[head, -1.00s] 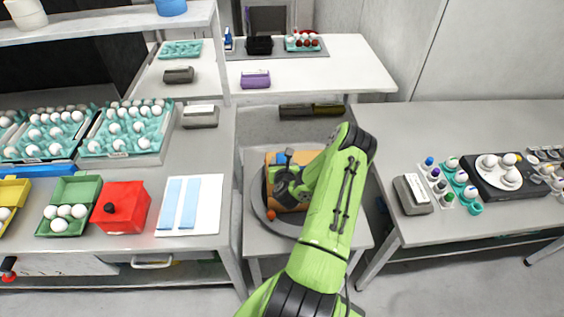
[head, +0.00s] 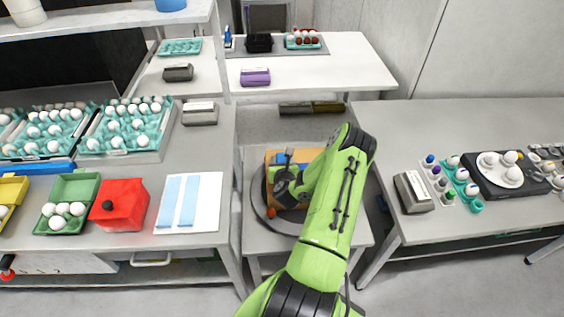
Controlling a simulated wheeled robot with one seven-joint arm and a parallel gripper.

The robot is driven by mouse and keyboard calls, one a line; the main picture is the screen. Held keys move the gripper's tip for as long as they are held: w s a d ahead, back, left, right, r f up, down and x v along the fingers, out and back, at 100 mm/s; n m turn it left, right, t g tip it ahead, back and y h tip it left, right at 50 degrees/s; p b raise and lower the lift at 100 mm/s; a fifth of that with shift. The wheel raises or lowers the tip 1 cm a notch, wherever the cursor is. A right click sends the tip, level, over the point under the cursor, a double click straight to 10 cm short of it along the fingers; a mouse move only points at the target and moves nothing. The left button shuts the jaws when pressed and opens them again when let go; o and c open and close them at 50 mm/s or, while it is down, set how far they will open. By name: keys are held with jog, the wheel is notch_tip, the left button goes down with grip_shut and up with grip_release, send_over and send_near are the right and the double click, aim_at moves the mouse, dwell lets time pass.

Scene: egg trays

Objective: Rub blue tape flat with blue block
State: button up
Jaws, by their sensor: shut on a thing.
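Two light blue tape strips (head: 169,201) lie side by side on a white sheet (head: 207,201) on the left bench. My gripper (head: 285,188) is low over an orange-brown tray (head: 271,158) on the round stand in the middle. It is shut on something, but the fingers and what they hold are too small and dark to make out. My green arm hides the tray's right part.
A red box (head: 120,212) and an open green carton of eggs (head: 75,190) stand left of the sheet. A grey holder (head: 200,117) stands behind it. The right bench (head: 420,130) holds egg cups and a black device. A floor gap separates stand and right bench.

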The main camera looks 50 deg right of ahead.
dwell(0.4)
notch_tip(320, 180, up, 6)
jog(key=p, duration=0.7)
jog(key=shift+r, duration=0.15)
jog(key=shift+f, duration=0.2)
